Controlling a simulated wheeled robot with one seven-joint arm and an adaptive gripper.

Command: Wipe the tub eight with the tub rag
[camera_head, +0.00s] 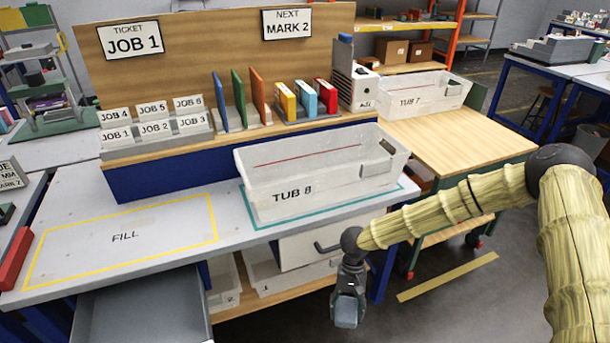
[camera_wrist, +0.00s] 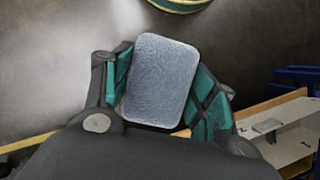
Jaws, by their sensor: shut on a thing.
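Tub 8 (camera_head: 300,196) is a translucent white tub, labelled on its front. It stands upright inside a teal outline on the right part of the grey bench. A red line shows inside it, and a pale block (camera_head: 376,168) sits at its right end. My gripper (camera_head: 348,300) hangs in front of the bench, below and to the right of the tub and apart from it. It is shut on a grey-blue rounded pad, seemingly the tub rag (camera_head: 346,312). The rag (camera_wrist: 161,80) also shows between the green fingers in the wrist view.
The yellow-outlined FILL area (camera_head: 125,235) on the bench is bare. A grey drawer (camera_head: 140,310) stands open at the lower left. Tub 7 (camera_head: 425,92) stands on the wooden table at the right. Card holders and coloured folders line the back ledge.

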